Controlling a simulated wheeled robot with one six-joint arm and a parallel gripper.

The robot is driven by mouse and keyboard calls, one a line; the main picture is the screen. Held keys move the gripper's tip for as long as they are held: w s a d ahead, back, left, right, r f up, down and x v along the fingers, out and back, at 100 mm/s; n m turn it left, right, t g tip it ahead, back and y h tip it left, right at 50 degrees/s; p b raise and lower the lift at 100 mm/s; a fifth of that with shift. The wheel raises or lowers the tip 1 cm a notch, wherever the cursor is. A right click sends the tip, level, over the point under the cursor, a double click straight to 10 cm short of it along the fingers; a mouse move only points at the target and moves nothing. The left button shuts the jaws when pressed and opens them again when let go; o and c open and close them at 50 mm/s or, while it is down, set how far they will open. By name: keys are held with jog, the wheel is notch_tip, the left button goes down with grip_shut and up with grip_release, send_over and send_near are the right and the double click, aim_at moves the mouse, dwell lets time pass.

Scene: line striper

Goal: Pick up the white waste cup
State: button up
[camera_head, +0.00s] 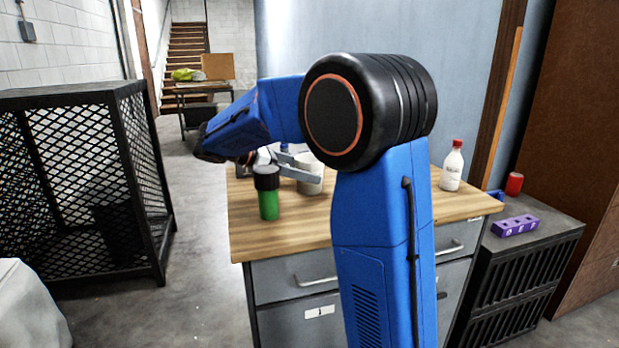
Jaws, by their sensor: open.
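The white waste cup (311,185) stands on the wooden worktop (300,231), behind my arm's blue links and partly hidden by my gripper. My gripper (308,171) reaches in from the left at the cup's height. Its grey fingers are open; one crosses in front of the cup. The far finger is mostly hidden, so I cannot tell whether the cup sits fully between them or whether they touch it.
A green jar with a black lid (268,199) stands just in front of my gripper. A white bottle with a red cap (452,166) stands at the worktop's right. A red cup (514,184) and a purple box (515,226) are on the dark cabinet. A black mesh cage (150,180) stands left.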

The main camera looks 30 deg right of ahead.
aim_at(321, 174)
jog(key=shift+x, duration=2.9)
jog(key=shift+w, duration=0.15)
jog(key=c, duration=1.3)
